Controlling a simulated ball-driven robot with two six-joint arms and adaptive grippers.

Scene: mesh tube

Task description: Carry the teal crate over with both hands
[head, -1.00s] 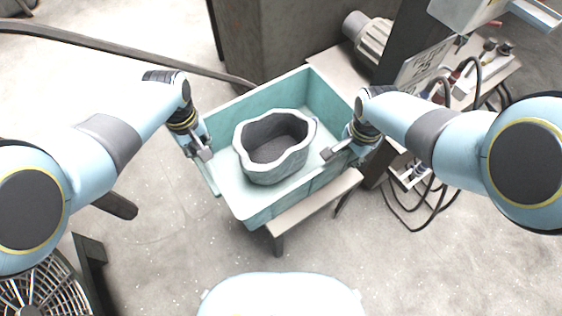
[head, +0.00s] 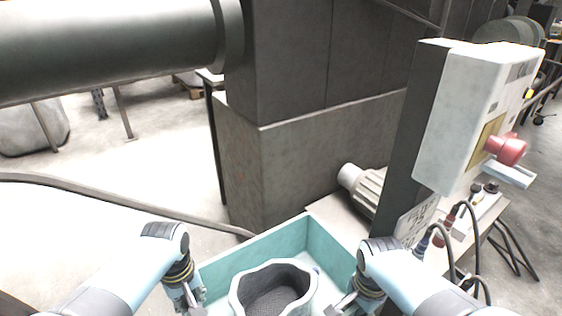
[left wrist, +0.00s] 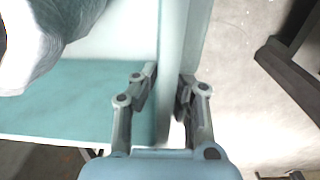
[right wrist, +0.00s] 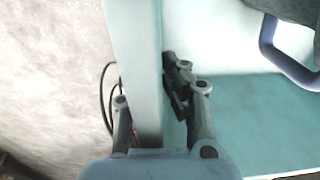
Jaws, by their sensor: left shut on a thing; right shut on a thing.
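The teal crate (head: 290,240) is at the bottom middle of the head view, its near part cut off by the frame. A grey stone-like pot (head: 248,295) with a wavy rim stands inside it. My left gripper (head: 190,303) is at the crate's left side. In the left wrist view its fingers (left wrist: 168,98) are shut on the crate wall (left wrist: 172,60). My right gripper (head: 345,303) is at the right side. In the right wrist view its fingers (right wrist: 150,98) straddle the opposite crate wall (right wrist: 140,50). What lies under the crate is mostly hidden.
Behind the crate stands a large dark machine housing (head: 330,140). A motor (head: 365,190) and a white control box (head: 470,120) with a red knob are at the right, with hanging cables (head: 455,235). A dark rail (head: 120,200) crosses the floor at left.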

